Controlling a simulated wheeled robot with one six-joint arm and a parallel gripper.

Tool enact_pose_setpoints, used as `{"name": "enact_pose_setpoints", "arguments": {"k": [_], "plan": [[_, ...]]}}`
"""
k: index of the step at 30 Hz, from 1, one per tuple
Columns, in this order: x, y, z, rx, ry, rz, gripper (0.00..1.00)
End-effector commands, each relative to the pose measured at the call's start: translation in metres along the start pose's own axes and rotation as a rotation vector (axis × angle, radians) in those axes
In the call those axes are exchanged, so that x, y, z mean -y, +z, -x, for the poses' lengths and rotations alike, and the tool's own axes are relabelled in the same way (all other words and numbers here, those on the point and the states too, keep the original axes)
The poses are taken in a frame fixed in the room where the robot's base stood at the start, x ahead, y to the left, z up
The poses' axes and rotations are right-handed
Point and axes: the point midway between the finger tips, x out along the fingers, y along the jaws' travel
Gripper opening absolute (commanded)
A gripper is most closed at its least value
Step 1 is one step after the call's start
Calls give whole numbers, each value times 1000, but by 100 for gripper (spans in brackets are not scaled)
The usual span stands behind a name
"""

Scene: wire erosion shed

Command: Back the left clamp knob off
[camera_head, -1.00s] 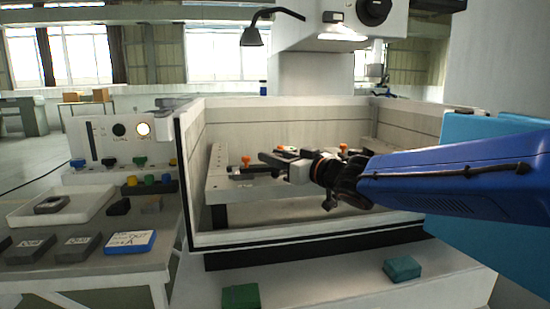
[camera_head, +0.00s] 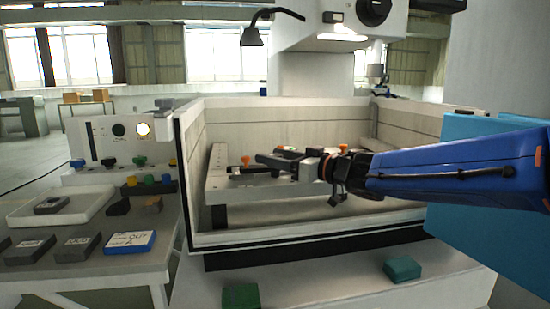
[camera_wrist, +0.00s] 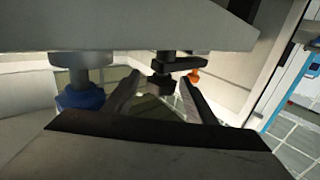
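An orange clamp knob (camera_head: 246,160) stands at the left of the work table (camera_head: 215,183) inside the open tank; it looks like the left clamp's. My gripper (camera_head: 268,162) reaches in from the right, fingers pointing left, close to this knob in the picture. In the wrist view, the two fingers of my gripper (camera_wrist: 160,82) are spread apart. A dark knob-like part (camera_wrist: 161,86) shows between them, under a dark clamp arm; I cannot tell whether they touch it. An orange part (camera_wrist: 193,76) shows just beyond the right finger. My wrist hides part of the table.
The tank's front wall (camera_head: 300,233) stands below my arm. A blue round foot or knob (camera_wrist: 80,97) is left of the fingers in the wrist view. A side bench with a white tray (camera_head: 95,207) stands left. A teal panel (camera_head: 460,225) is close at right.

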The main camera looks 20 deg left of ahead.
Motion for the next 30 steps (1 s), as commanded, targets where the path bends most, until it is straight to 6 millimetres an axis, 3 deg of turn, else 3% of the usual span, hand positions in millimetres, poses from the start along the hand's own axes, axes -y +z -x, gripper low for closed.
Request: {"name": "enact_pose_setpoints", "arguments": {"k": [5, 10, 30], "plan": [[0, 0, 2, 0, 0, 0, 51], [0, 0, 17, 0, 1, 0, 51], [-1, 0, 146, 0, 3, 0, 51]]}}
